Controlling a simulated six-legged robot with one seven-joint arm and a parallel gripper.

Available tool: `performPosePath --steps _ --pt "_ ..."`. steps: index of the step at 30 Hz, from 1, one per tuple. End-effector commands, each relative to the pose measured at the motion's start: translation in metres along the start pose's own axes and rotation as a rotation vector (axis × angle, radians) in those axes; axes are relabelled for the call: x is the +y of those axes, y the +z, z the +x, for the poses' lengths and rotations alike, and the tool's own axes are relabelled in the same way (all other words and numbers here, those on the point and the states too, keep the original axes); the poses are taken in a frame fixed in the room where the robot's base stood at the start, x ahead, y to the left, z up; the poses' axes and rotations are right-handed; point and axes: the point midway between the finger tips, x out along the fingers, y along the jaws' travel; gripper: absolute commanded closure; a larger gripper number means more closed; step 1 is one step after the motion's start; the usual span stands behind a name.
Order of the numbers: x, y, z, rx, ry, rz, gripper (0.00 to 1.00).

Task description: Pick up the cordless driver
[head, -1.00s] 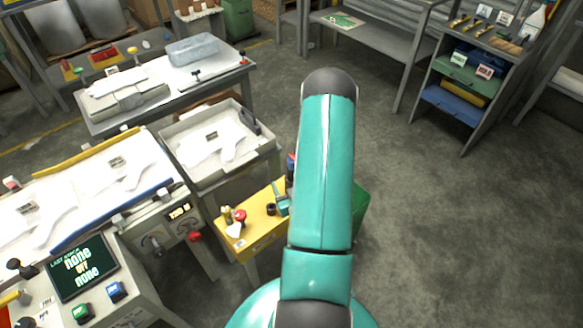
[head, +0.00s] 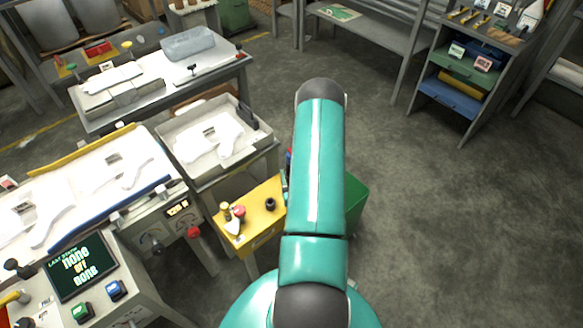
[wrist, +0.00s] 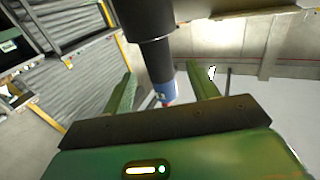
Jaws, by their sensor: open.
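In the wrist view, the two green fingers of my gripper (wrist: 162,88) are spread apart. A dark, stepped cylinder with a blue band and a reddish tip (wrist: 156,58) reaches down between them from the top edge. I cannot tell whether it is the cordless driver, or whether it touches a finger. In the head view my teal arm hides my gripper. A small blue and red piece (head: 288,157) shows at the arm's left edge, and a bit of teal (head: 285,186) shows below it. No driver can be clearly identified there.
A green bin (head: 355,198) is right of the arm. Open floor lies farther right.

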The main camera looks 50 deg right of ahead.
Motion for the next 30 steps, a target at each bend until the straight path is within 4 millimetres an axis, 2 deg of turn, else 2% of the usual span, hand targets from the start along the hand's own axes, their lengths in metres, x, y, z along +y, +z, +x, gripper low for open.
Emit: performPosePath --steps 7,15,23,26,30 --pt "0.0 -0.001 0.023 0.002 0.0 0.0 0.41" --pt "0.001 -0.003 0.061 0.002 -0.001 0.0 0.41" --pt "0.001 -0.002 0.065 0.001 -0.001 0.0 0.41" --pt "0.001 -0.002 0.065 0.001 -0.001 0.0 0.57" --pt "0.001 -0.002 0.065 0.001 -0.001 0.0 0.84"
